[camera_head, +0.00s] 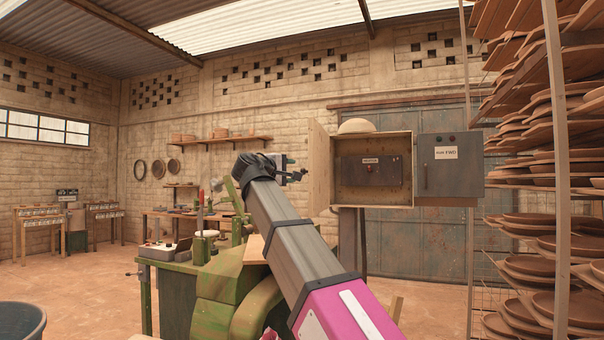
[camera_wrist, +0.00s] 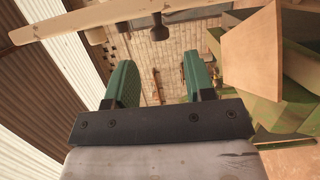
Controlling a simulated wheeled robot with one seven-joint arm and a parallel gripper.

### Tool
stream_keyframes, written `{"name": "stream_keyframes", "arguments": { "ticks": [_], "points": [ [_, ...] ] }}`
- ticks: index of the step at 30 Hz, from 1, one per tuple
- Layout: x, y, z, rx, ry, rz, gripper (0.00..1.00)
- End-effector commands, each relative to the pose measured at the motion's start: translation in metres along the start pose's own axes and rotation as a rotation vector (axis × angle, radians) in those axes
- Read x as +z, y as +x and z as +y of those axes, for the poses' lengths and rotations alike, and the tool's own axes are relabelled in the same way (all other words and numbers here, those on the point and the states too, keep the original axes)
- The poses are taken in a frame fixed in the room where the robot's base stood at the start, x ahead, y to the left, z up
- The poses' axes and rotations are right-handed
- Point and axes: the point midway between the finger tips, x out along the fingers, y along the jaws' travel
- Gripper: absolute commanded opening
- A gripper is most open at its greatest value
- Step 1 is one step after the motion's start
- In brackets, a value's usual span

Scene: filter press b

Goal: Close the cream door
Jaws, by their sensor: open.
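The cream door (camera_head: 318,167) is the pale panel on the left side of the wall cabinet (camera_head: 401,196). It stands open, swung out toward me. My gripper (camera_head: 298,173) is just left of the door in the head view; the gap in depth is hard to judge. In the wrist view my gripper (camera_wrist: 157,68) has its two green fingers apart with nothing between them. A long pale strip crosses the top of the wrist view; it may be the door seen edge-on, but I cannot tell.
A pale bowl (camera_head: 356,126) rests on top. A green press (camera_head: 222,280) is below my arm. A pottery rack (camera_head: 557,220) fills the right.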

Motion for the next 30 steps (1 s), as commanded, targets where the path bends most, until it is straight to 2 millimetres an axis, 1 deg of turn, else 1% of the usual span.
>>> {"name": "stream_keyframes", "arguments": {
  "ticks": [1, 3, 6, 10, 15, 24, 25, 26, 27, 29, 30],
  "points": [
    [0.000, 0.012, 0.001, 0.000, 0.000, -0.003, 0.49],
    [-0.001, 0.024, 0.001, 0.000, 0.000, -0.002, 0.49],
    [-0.001, 0.040, 0.001, 0.000, 0.000, -0.001, 0.49],
    [0.000, 0.056, 0.001, 0.000, 0.000, -0.002, 0.49],
    [0.000, 0.065, 0.000, 0.000, 0.001, 0.001, 0.49],
    [0.000, 0.067, 0.000, 0.000, 0.001, 0.001, 0.49],
    [0.000, 0.067, 0.000, 0.000, 0.001, 0.001, 0.42],
    [0.000, 0.067, 0.000, 0.000, 0.001, 0.001, 0.33],
    [0.000, 0.067, 0.000, 0.000, 0.001, 0.001, 0.20],
    [0.000, 0.067, 0.000, 0.000, 0.001, 0.001, 0.00],
    [0.000, 0.067, 0.000, 0.000, 0.001, 0.001, 0.00]
  ]
}}
